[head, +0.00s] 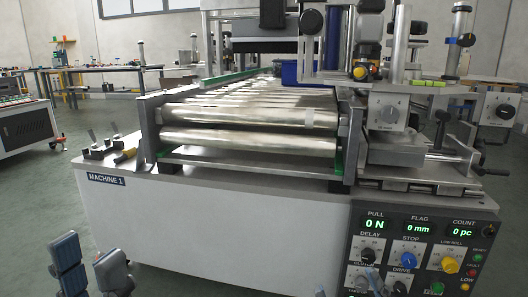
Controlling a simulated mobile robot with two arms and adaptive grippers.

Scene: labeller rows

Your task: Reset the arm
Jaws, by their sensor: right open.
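My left gripper (90,268) is at the bottom left, in front of the white machine cabinet (215,235). Its two blue-grey fingers stand apart with nothing visible between them. My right gripper (348,288) shows only as small fingertips at the bottom edge, in front of the control panel (425,250). It is open, and nothing is seen in it. The rest of both arms is out of the picture.
A roller conveyor (250,118) runs back across the cabinet top. A labelling head with dials (387,112) stands at the right. Grey floor (40,200) is open at the left.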

